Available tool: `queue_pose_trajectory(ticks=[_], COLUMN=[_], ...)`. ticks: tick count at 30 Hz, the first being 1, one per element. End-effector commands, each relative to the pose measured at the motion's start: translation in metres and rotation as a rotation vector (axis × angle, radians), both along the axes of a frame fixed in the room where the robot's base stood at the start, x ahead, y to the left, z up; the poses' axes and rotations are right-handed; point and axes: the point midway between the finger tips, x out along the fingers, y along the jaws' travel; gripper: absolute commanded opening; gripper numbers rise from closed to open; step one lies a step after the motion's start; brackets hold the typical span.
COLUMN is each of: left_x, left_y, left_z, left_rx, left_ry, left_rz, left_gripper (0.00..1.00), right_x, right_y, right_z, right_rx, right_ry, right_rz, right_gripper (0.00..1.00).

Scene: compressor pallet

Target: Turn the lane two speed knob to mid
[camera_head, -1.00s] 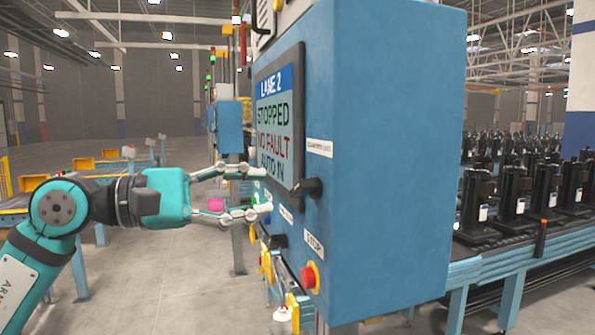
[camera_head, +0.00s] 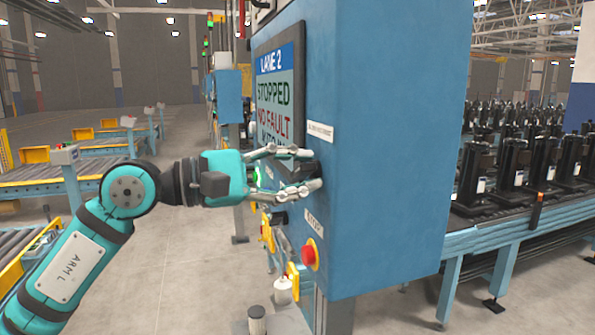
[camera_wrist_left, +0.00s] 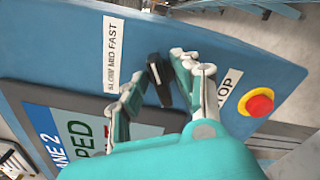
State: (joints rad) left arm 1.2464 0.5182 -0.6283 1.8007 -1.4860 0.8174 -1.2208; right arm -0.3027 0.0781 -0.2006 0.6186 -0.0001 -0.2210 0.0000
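The lane two speed knob is a black lever-like knob (camera_head: 308,170) on the blue control cabinet (camera_head: 390,140), right of the screen. In the left wrist view the knob (camera_wrist_left: 158,78) lies beside a white label (camera_wrist_left: 113,55) reading SLOW MID FAST. I cannot tell which setting it points to. My left gripper (camera_head: 310,169) reaches the cabinet face, its two fingers apart with the knob between them. In the left wrist view the fingers (camera_wrist_left: 159,74) are on either side of the knob; contact is unclear. My right gripper is not in view.
The screen (camera_head: 278,100) reads LANE 2, STOPPED, NO FAULT. A red stop button (camera_head: 309,254) sits below the knob, and also shows in the left wrist view (camera_wrist_left: 257,102). A conveyor with black compressors (camera_head: 480,170) stands at right. Open floor (camera_head: 190,250) lies to the left.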

Motion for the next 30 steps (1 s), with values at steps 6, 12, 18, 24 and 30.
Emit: queue_pose_trajectory(ticks=[6, 12, 18, 24, 30], left_x=[0.0, 0.0, 0.0, 0.0, 0.0], left_y=[0.0, 0.0, -0.001, -0.001, -0.001], left_z=[-0.001, -0.002, -0.003, -0.004, -0.003], left_rx=[0.001, -0.015, -0.053, -0.108, -0.168], left_ry=[0.007, 0.055, 0.174, 0.347, 0.528], left_rz=[-0.001, -0.001, -0.001, -0.002, -0.002], left_gripper=[0.0, 0.0, 0.0, 0.0, 0.0], right_x=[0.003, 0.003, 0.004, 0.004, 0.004], right_y=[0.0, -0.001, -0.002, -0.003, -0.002], right_z=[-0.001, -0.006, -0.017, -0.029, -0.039], right_rx=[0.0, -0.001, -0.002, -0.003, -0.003], right_ry=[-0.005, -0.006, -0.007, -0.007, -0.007], right_rz=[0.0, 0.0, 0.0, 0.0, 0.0], right_gripper=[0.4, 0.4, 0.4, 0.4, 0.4])
